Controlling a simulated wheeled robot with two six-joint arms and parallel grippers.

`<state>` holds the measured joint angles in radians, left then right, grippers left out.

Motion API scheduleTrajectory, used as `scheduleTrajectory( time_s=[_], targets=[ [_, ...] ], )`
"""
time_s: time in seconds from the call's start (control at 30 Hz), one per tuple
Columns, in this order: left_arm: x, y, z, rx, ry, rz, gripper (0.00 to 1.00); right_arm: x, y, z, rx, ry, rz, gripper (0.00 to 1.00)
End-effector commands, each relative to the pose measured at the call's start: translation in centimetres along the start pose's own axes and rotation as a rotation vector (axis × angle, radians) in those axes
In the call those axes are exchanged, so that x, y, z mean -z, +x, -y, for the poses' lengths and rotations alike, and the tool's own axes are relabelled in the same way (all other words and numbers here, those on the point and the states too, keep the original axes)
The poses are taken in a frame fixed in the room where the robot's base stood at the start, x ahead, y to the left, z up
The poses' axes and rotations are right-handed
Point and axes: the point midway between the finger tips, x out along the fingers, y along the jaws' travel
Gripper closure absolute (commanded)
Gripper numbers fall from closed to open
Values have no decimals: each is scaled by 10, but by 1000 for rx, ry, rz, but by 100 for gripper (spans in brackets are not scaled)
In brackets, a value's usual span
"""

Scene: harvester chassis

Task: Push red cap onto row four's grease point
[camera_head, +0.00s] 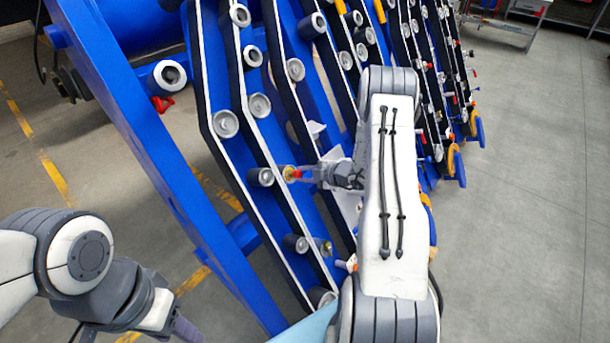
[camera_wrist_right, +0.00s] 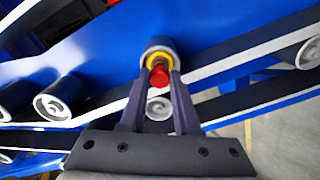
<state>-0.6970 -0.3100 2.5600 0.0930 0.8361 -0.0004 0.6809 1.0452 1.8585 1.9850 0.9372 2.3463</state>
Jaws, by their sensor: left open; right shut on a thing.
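A red cap (camera_head: 297,174) is between the fingertips of my right gripper (camera_head: 306,174), which is shut on it. In the right wrist view the red cap (camera_wrist_right: 160,77) sits between the tips of the two dark fingers (camera_wrist_right: 158,80). The cap lines up with a yellow-ringed grease point (camera_wrist_right: 158,58) on the end of a dark roller; in the head view the yellow ring (camera_head: 288,172) is just left of the cap. I cannot tell whether the cap is seated or only touching. My left gripper (camera_head: 186,330) is open and empty, low at the left, partly cut off by the frame edge.
Blue chassis beams (camera_head: 150,140) with several grey rollers (camera_head: 226,124) and dark rails surround the right gripper. More rows with red and yellow parts stand at the right. The grey floor (camera_head: 530,200) is clear.

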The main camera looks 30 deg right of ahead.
Motion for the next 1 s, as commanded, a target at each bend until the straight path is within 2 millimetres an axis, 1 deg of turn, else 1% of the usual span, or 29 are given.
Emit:
scheduleTrajectory(
  time_s=[0.3,0.43,0.57,1.0],
  targets=[
    [0,7,0,0,0,0,50,0,15,1,0,1,-1,100],
    [0,6,0,0,0,0,50,0,14,0,0,1,0,100],
    [0,2,0,0,0,0,50,0,9,-1,0,2,1,100],
    [1,-15,-1,0,0,0,50,1,-18,-1,0,1,0,100]
  ],
)
